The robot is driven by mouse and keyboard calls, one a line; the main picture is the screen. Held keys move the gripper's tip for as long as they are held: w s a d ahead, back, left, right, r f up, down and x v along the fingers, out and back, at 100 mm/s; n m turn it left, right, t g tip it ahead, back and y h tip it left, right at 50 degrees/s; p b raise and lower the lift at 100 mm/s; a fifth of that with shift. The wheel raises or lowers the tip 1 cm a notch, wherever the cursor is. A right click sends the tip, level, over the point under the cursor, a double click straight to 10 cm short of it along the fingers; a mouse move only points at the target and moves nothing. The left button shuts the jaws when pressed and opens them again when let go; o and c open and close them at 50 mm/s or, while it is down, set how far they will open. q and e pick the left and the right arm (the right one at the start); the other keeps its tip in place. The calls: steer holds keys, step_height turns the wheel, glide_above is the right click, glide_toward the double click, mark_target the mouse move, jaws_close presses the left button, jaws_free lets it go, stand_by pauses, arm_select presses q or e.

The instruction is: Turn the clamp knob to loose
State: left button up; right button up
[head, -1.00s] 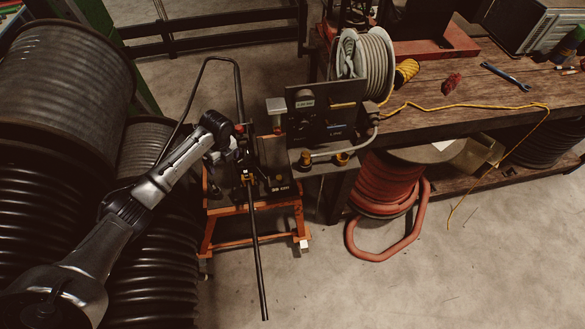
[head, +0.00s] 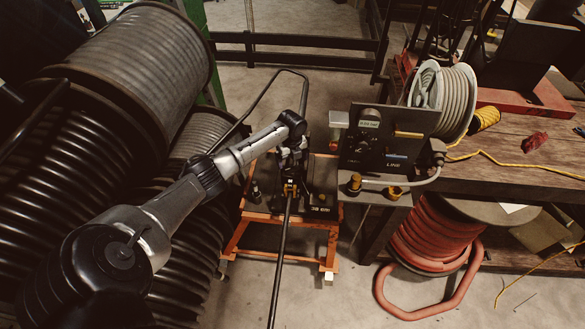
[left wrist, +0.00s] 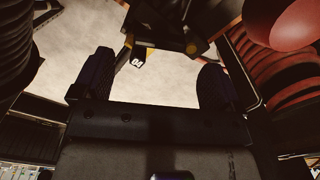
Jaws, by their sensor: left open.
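The hose crimper (head: 318,203), a dark machine on an orange stand, is in the middle of the head view. My left gripper (head: 290,165) is just above it, small and dark there. In the left wrist view my left gripper (left wrist: 155,82) is open, with two dark fingers well apart and nothing between them but floor behind. A smooth rounded red part (left wrist: 287,22) is at the top right of that view, outside the fingers; I cannot tell whether it is the clamp knob. I cannot make out the clamp knob for sure in the head view. My right gripper is not in view.
A dark control panel (head: 385,145) with a small display stands right of the crimper. A long dark bar (head: 281,262) reaches forward from the crimper. Large black hose reels (head: 150,60) crowd the left. A wooden bench (head: 515,160) and a red hose coil (head: 432,235) are at the right.

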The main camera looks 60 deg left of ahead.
mark_target(292, 168)
arm_select(q)
steer(key=shift+f+b, duration=0.3)
steer(key=shift+f, duration=2)
steer(key=shift+c, duration=0.3)
